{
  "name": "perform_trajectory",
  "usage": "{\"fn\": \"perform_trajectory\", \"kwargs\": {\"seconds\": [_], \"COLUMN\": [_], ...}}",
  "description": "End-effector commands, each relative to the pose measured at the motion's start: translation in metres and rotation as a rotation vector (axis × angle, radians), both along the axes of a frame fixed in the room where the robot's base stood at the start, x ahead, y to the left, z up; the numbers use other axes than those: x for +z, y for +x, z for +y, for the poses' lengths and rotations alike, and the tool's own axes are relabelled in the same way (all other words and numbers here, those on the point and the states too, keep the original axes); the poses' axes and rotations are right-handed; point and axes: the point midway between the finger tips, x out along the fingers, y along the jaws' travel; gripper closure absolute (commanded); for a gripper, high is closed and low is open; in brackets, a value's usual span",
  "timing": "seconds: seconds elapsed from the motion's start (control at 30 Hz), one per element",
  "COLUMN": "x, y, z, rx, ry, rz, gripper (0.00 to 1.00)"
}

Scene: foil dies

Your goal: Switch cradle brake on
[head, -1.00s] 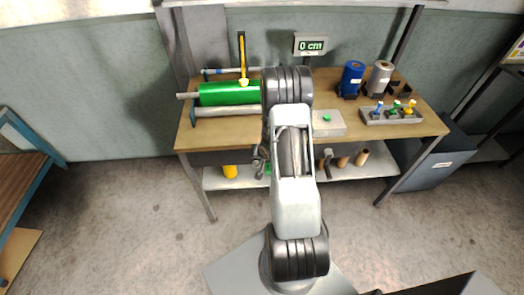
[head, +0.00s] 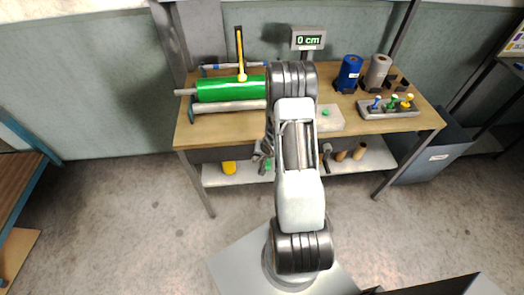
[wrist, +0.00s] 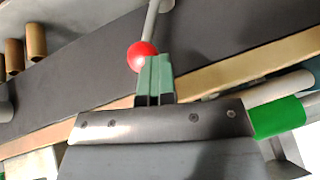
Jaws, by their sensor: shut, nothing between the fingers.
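A lever with a red ball knob (wrist: 142,56) on a grey rod (wrist: 151,22) shows in the wrist view, in front of a dark panel. My gripper (wrist: 155,62) is shut and empty, with its green fingertips right beside the knob, overlapping its edge in the picture; I cannot tell whether they touch.
The workbench (head: 375,131) also carries a display reading 0 cm (head: 308,40), a yellow-handled arm (head: 240,55), a green-button box (head: 327,117), a blue roll (head: 349,72), a grey roll (head: 377,70) and a small-lever panel (head: 388,111). Brown tubes (head: 359,152) stand on the lower shelf.

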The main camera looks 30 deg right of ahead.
Motion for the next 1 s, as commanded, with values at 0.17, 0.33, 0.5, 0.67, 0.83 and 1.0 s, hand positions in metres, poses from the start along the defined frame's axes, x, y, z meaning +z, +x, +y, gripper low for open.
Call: {"fn": "perform_trajectory", "kwargs": {"seconds": [0.17, 0.33, 0.5, 0.67, 0.83, 1.0], "x": [0.013, 0.038, 0.065, 0.085, 0.098, 0.103], "y": [-0.001, -0.002, -0.026, -0.043, -0.056, -0.062], "z": [0.009, 0.027, 0.018, 0.013, 0.009, 0.007], "rx": [-0.007, -0.003, -0.004, -0.004, -0.004, -0.003], "ry": [-0.001, -0.005, -0.005, -0.005, -0.005, -0.005], "rz": [0.005, 0.000, -0.002, -0.002, -0.002, -0.001], "gripper": [1.00, 1.00, 1.00, 1.00, 1.00, 1.00]}}
